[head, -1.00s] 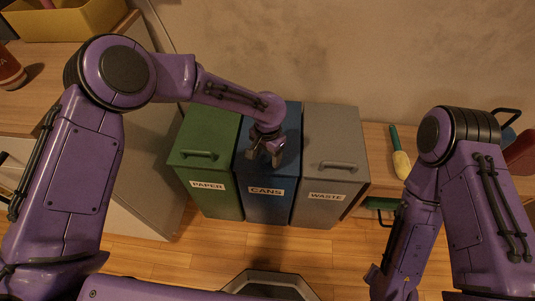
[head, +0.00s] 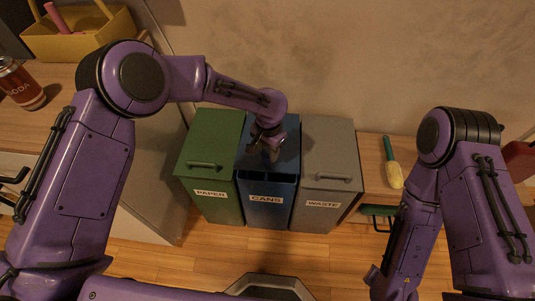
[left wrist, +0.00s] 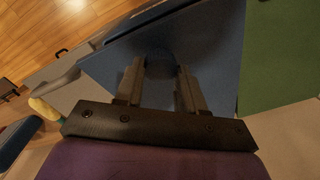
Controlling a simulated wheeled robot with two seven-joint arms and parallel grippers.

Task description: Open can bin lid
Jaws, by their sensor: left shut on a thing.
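The blue bin labelled CANS (head: 265,210) stands between the green PAPER bin and the grey WASTE bin. Its blue lid (head: 287,155) is partly raised at the front, with a dark gap above the label. My left gripper (head: 263,147) is at the lid and shut on its handle. In the left wrist view the two fingers of the left gripper (left wrist: 160,88) straddle a dark handle part against the blue lid (left wrist: 215,55); the handle is mostly hidden. My right forearm shows at the lower right, but its gripper is out of view.
The green bin (head: 212,160) and grey bin (head: 330,160) flank it closely, lids shut. A wall is behind. A soda can (head: 22,85) and yellow caddy (head: 75,38) stand on the left counter. A yellow-and-green tool (head: 392,168) lies on the right surface.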

